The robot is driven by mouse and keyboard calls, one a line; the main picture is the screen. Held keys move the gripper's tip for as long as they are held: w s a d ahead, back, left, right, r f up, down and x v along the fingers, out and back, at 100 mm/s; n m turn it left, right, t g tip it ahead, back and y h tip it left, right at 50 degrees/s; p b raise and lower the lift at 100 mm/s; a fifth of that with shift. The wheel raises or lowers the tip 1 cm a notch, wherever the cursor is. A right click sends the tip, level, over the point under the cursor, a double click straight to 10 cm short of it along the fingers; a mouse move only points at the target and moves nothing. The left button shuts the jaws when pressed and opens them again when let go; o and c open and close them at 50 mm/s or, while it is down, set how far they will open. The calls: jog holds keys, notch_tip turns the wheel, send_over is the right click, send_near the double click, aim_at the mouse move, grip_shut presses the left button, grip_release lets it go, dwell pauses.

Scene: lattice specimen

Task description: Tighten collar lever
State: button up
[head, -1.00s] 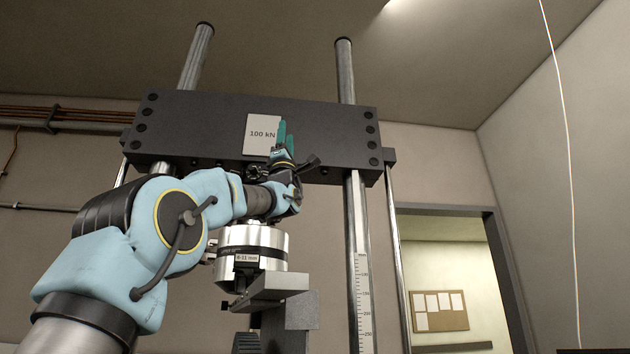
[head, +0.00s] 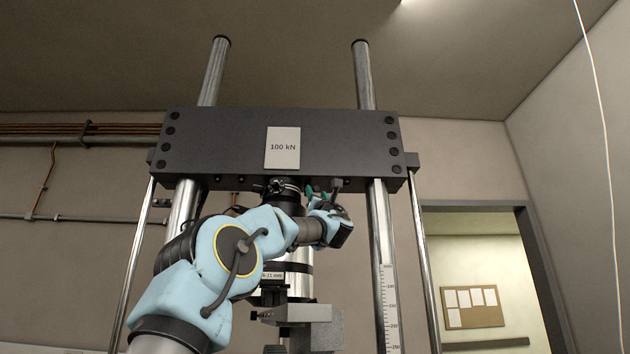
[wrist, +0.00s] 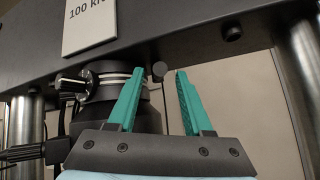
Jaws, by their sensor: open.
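The collar (head: 283,187), dark with bright metal rings, sits under the crosshead. In the wrist view the collar (wrist: 112,76) is left of the fingers, partly behind the left one. A dark round knob (wrist: 158,72), which looks like the end of the collar lever, shows between the fingertips; its shaft is not clear. My gripper (head: 321,190) is just below the crosshead, right of the collar. In the wrist view my gripper (wrist: 158,74) has its teal fingers apart with nothing held. I cannot tell how deep the knob lies between them.
The dark crosshead (head: 220,150) with its "100 kN" sign (head: 283,147) is close above my gripper. Steel columns (head: 380,240) stand on both sides. A metal cylinder (head: 299,280) and bracket (head: 297,313) are below.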

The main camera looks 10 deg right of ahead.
aim_at(315, 191)
jog(key=shift+p+x, duration=1.35)
jog(key=shift+x, duration=0.55)
jog(key=shift+c, duration=0.3)
grip_shut()
